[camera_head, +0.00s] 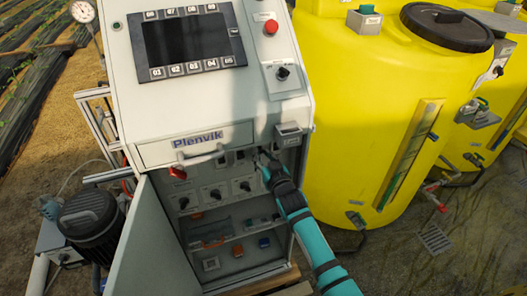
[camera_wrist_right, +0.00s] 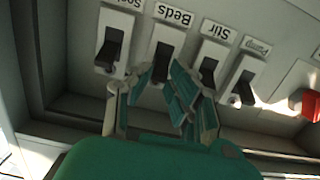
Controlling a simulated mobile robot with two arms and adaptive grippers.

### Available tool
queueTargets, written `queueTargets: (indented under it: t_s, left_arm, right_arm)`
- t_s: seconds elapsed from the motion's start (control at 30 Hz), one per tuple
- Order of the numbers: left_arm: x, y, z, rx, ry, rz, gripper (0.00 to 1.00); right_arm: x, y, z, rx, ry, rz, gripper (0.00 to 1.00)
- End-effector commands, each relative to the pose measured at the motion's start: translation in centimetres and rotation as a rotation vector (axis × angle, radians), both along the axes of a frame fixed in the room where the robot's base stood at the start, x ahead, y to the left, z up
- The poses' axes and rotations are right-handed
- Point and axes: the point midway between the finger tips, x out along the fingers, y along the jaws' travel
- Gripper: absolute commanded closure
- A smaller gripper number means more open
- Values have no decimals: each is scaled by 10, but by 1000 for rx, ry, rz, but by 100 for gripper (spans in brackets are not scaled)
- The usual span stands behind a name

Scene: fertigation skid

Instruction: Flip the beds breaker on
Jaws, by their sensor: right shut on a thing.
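The beds breaker (camera_wrist_right: 165,40) is a white switch with a dark lever, under a "Beds" label in a row of breakers in the right wrist view. My right gripper (camera_wrist_right: 162,75) has its two fingers closed on either side of that dark lever. The fingertips hide part of the lever, and I cannot tell its exact position. In the head view my right gripper (camera_head: 264,166) reaches into the upper right of the open cabinet (camera_head: 222,262), where its arm covers part of the breaker row. My left gripper is not in view.
A "Stir" breaker (camera_wrist_right: 215,52) sits close to the right of the beds breaker, another breaker (camera_wrist_right: 114,38) close to its left. A red button (camera_wrist_right: 309,103) is farther right. The open cabinet door (camera_head: 155,245) hangs left; a yellow tank (camera_head: 350,110) stands right.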

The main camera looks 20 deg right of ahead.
Motion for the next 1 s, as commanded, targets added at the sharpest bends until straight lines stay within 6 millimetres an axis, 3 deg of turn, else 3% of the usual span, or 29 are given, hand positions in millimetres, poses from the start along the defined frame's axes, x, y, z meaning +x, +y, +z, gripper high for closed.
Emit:
queueTargets:
  t_s: [0.2,0.23,0.4,0.77,1.0]
  left_arm:
    - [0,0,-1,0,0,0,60]
    - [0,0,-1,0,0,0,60]
    - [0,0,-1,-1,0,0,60]
    - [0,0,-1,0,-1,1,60]
    - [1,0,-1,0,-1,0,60]
  right_arm:
    - [1,0,2,0,-7,0,100]
    - [1,0,2,0,-7,0,81]
    - [1,0,2,-1,-7,0,60]
    - [-6,-1,0,-1,-4,0,60]
    - [-48,-2,5,-2,-3,0,60]
